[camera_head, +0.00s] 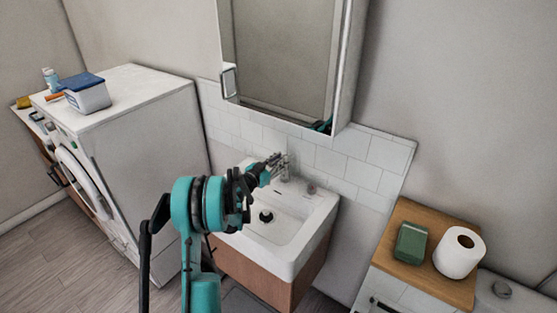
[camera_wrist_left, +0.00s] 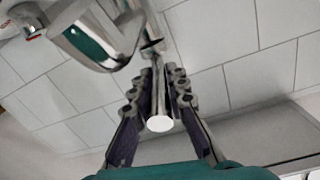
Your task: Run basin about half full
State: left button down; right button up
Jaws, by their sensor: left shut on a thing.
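The white basin (camera_head: 295,222) sits on a wooden cabinet below the mirror. Its dark drain (camera_head: 266,217) shows in the bowl, and I see no clear water surface. The chrome faucet (camera_head: 285,171) stands at the basin's back edge, partly hidden by my gripper. My left gripper (camera_head: 272,163) reaches over the basin from the left and is shut on the faucet lever. In the left wrist view, the pale-ended faucet lever (camera_wrist_left: 160,122) lies between the two fingers of my left gripper (camera_wrist_left: 158,85). The chrome faucet body is at the upper left there. My right gripper is not in view.
A washing machine (camera_head: 150,135) stands left of the basin with a blue-lidded box (camera_head: 86,93) on top. A wooden-topped cabinet (camera_head: 410,262) at right holds a green box (camera_head: 411,242) and a paper roll (camera_head: 459,252). A mirror cabinet (camera_head: 285,60) hangs above the faucet.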

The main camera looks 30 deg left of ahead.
pick_arm(q)
jog(key=shift+w+r+g+p, duration=0.15)
jog(key=shift+r+g+p, duration=0.25)
jog(key=shift+r, duration=0.1)
jog(key=shift+w+r+g+p, duration=0.1)
jog(key=shift+w+g+p, duration=0.1)
jog(key=shift+g+p, duration=0.45)
jog(key=c, duration=1.5)
grip_release()
jog(key=v, duration=1.2)
jog(key=shift+d, duration=0.1)
